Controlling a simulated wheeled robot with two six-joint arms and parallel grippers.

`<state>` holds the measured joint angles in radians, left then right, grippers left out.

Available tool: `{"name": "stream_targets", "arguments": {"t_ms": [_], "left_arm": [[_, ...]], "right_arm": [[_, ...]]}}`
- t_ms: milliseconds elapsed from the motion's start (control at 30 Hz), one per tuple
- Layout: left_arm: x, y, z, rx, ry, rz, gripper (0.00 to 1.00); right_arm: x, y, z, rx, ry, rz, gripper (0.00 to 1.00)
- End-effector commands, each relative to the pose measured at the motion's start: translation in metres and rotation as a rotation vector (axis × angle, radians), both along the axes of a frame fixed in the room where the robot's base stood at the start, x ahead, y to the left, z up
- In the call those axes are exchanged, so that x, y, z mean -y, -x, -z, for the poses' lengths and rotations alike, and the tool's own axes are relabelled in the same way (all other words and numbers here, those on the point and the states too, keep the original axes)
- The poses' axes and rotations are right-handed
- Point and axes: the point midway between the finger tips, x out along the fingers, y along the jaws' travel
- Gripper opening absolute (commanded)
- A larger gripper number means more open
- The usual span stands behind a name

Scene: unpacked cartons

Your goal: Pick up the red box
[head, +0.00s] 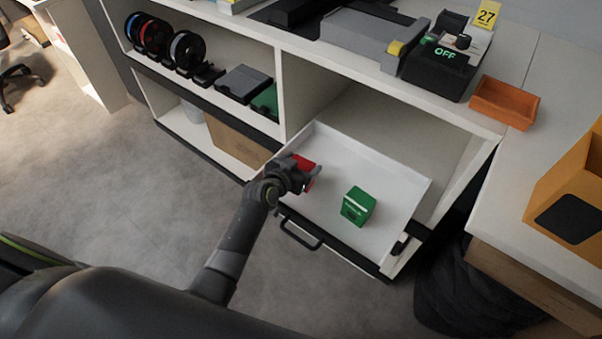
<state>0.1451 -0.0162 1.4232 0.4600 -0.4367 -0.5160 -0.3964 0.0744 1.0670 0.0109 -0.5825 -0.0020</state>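The red box (304,161) is in the open white drawer (352,154), towards its left side. My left gripper (313,179) is over the drawer, right at the red box, and covers much of it. Red shows behind and beside the fingers. I cannot tell whether the fingers are closed on the box or only around it. My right gripper is not in view.
A green box (358,206) stands in the drawer to the right of the red one. The drawer's front has a black handle (300,233). An orange tray (504,102) and a black device marked OFF (437,72) sit on the counter above. Grey floor lies open at left.

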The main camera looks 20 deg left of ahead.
Motion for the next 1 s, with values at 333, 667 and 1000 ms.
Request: {"name": "stream_targets", "arguments": {"t_ms": [333, 667, 1000], "left_arm": [[0.0, 0.0, 0.0, 0.001, 0.0, 0.0, 0.39], [0.0, 0.0, -0.013, 0.003, -0.001, 0.001, 0.39], [0.0, 0.0, -0.074, 0.005, -0.001, 0.001, 0.39]], "right_arm": [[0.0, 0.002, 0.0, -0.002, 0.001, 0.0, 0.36], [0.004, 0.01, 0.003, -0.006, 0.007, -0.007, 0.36], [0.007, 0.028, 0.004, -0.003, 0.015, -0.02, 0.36]]}}
